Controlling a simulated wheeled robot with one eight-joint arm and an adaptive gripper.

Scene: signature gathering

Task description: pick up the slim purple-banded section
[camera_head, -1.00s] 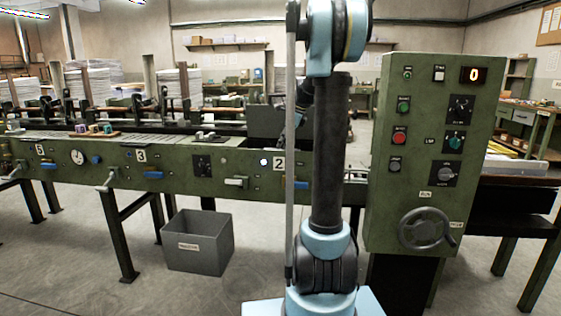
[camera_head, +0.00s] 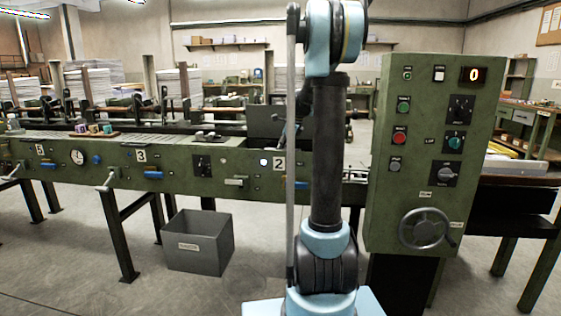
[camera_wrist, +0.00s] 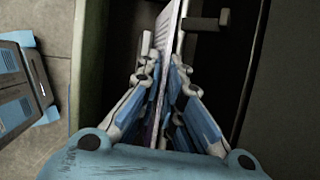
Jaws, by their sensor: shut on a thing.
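In the wrist view, a slim section (camera_wrist: 169,48) stands on edge between the fingers of my gripper (camera_wrist: 165,75). It looks like a thin pale sheet stack with a faint purplish tint, seen edge-on. The fingers are shut on it from both sides, and its upper end sticks out past them. Its lower part is hidden by the fingers. In the head view my gripper is hidden behind my arm.
A green machine line (camera_head: 130,158) runs across the head view. A control cabinet (camera_head: 436,200) stands at the right. A grey bin (camera_head: 205,255) sits on the floor. In the wrist view, a dark bracket (camera_wrist: 205,23) is close to the right of the section.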

